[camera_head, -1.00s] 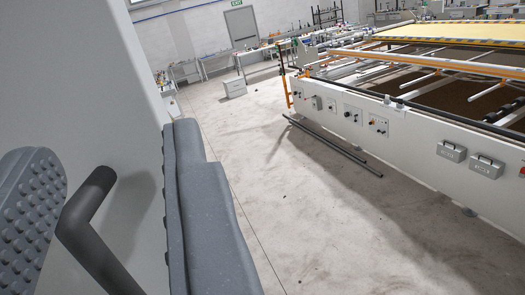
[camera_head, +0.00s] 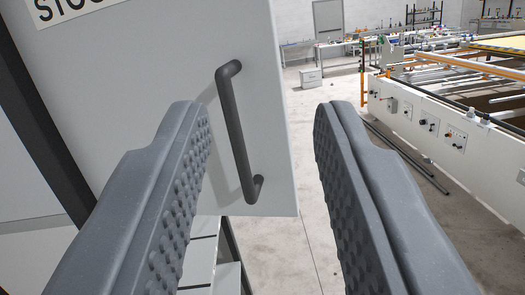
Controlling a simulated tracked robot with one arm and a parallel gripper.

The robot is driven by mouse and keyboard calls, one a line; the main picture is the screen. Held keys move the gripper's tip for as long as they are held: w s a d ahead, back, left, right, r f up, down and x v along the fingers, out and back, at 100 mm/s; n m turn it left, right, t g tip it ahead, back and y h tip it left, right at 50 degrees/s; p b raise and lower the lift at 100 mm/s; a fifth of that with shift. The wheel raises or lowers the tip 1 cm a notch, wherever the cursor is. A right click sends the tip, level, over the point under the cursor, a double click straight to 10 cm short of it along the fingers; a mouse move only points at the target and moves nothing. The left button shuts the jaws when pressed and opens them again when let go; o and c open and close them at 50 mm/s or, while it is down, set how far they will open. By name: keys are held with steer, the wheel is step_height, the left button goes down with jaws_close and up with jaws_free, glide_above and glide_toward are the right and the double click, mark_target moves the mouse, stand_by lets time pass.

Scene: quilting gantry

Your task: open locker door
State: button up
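The light grey locker door (camera_head: 150,90) fills the upper left of the view, with part of a black-lettered label (camera_head: 65,8) at its top. Its lower right corner sticks out past a dark post below, so it looks ajar, though how far is unclear. The dark bar handle (camera_head: 238,135) stands near the door's right edge, fully visible. My gripper (camera_head: 260,108) is open and empty, its two grey studded fingers wide apart. In the picture the handle lies between the fingers, nearer the left one. I see no contact; the depth gap is hard to judge.
A dark frame post (camera_head: 40,120) runs down the left, and light shelves or drawers (camera_head: 200,255) show below the door. The white quilting machine (camera_head: 430,125) stands at right with loose bars (camera_head: 410,160) on the floor. Concrete floor (camera_head: 285,250) is clear between.

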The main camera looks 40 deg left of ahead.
steer(key=shift+v, duration=1.6)
